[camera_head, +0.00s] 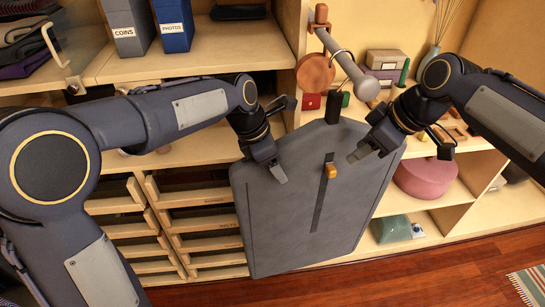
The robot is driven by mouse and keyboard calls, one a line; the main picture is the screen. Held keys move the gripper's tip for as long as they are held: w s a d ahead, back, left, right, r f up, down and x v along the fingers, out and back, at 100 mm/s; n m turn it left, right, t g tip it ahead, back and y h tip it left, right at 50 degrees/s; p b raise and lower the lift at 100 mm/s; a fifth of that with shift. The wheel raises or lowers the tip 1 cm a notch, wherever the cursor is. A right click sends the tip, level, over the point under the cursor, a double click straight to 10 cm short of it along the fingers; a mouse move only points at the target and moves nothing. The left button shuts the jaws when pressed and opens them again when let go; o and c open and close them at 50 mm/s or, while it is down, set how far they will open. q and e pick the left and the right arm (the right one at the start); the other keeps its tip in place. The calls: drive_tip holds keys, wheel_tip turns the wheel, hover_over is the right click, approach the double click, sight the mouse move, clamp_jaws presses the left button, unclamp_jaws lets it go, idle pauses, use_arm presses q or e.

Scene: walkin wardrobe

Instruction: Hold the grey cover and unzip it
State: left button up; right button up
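The grey cover (290,215) hangs flat in front of the shelves, from a black hanger piece on a rod. A dark zip strip (318,208) runs down its middle, with an orange pull (331,171) near the top. My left gripper (279,174) is over the upper left of the cover; whether its fingers pinch the fabric is hidden. My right gripper (364,154) is just right of and slightly above the pull, apart from it. Its fingers look open and empty, in front of the cover's upper right.
Wooden drawers (205,222) stand left of the cover. A pink round box (425,177) and a teal item (391,229) sit on shelves at right. A rod with a round end (366,88) juts out above the cover.

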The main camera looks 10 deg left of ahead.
use_arm(q)
drive_tip(key=c, duration=1.4)
